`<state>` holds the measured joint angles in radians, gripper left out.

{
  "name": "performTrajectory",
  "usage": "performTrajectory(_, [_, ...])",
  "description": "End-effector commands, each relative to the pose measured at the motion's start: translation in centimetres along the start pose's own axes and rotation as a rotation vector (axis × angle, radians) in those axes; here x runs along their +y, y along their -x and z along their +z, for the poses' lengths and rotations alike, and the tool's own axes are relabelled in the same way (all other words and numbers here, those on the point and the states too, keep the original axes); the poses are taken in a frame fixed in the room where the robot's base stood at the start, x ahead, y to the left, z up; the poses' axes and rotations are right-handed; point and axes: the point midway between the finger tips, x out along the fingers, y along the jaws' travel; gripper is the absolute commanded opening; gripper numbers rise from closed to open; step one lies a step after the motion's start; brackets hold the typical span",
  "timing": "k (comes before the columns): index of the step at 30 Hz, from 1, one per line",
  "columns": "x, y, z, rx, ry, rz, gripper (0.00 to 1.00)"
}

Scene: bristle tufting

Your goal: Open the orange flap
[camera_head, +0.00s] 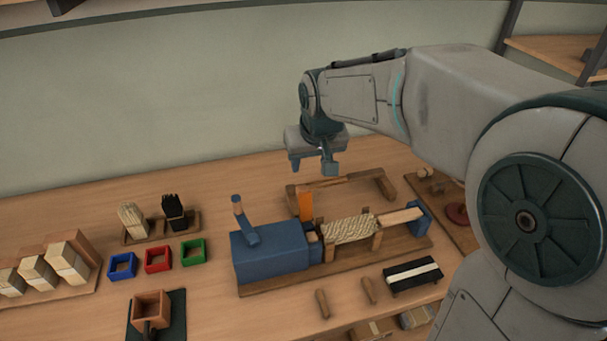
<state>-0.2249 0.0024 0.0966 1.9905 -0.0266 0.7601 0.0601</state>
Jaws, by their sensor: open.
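The orange flap (305,206) stands roughly upright at the right end of the blue machine housing (270,253), on a long wooden base. A blue lever (245,221) sticks up from the housing's top. My gripper (312,167) hangs above and behind the flap, pointing down, with its two blue fingers apart and nothing between them. It looks clear of the flap. The flap's lower edge and hinge are too small to make out.
Woven bristle material (349,229) lies right of the flap. A wooden frame (342,187) stands behind. A black block with a white strip (412,276) lies front right.

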Motion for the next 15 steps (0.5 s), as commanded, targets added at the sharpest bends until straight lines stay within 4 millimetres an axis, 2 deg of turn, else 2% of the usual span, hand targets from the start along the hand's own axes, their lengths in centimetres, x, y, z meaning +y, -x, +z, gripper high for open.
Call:
performTrajectory(7, [-0.2,-2.4,-0.4,-0.001,0.004,-0.003,0.48])
performTrajectory(15, [-0.1,-8.0,-0.4,-0.002,0.003,-0.002,0.48])
